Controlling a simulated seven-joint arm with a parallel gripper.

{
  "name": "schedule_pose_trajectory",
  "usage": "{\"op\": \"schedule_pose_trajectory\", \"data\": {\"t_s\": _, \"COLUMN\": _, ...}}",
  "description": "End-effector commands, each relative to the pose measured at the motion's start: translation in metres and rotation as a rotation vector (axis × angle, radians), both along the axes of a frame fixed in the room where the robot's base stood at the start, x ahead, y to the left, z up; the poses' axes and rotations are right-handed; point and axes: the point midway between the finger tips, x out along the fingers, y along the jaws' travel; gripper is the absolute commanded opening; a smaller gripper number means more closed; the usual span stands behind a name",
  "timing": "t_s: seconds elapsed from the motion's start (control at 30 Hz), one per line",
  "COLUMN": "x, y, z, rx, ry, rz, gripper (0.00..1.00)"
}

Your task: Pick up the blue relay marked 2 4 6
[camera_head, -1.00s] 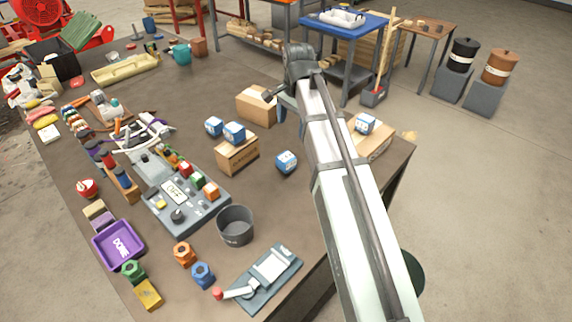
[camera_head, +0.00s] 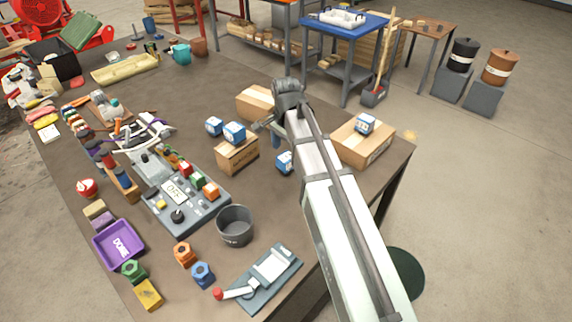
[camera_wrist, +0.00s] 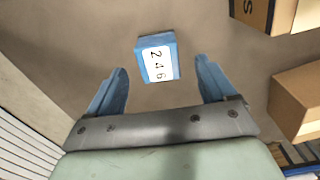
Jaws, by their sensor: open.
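The blue relay marked 2 4 6 (camera_wrist: 158,58) is a small blue block with a white label. In the wrist view it lies on the table just beyond and between my fingertips, apart from both fingers. My gripper (camera_wrist: 161,80) is open and empty, one blue finger on each side.
Two blue relays (camera_head: 234,132) (camera_head: 213,126) are at the small carton (camera_head: 238,154). Another relay (camera_head: 364,123) is on the right carton (camera_head: 360,145). A carton (camera_head: 256,103) stands behind my gripper. A dark bucket (camera_head: 235,226) and a control panel (camera_head: 180,203) are nearer and left.

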Motion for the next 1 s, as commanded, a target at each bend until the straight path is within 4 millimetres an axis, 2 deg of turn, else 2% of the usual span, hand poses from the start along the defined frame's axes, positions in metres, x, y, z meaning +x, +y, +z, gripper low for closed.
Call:
{"op": "schedule_pose_trajectory", "data": {"t_s": 0.27, "x": -0.001, "y": 0.0, "z": -0.008, "rx": 0.0, "ry": 0.0, "rz": 0.0, "gripper": 0.84}}
{"op": "schedule_pose_trajectory", "data": {"t_s": 0.7, "x": -0.002, "y": 0.0, "z": -0.052, "rx": 0.0, "ry": -0.001, "rz": 0.001, "gripper": 0.84}}
{"op": "schedule_pose_trajectory", "data": {"t_s": 0.97, "x": -0.002, "y": 0.0, "z": -0.055, "rx": 0.0, "ry": -0.002, "rz": 0.001, "gripper": 0.84}}
{"op": "schedule_pose_trajectory", "data": {"t_s": 1.0, "x": -0.002, "y": 0.0, "z": -0.055, "rx": 0.0, "ry": -0.002, "rz": 0.001, "gripper": 0.81}}
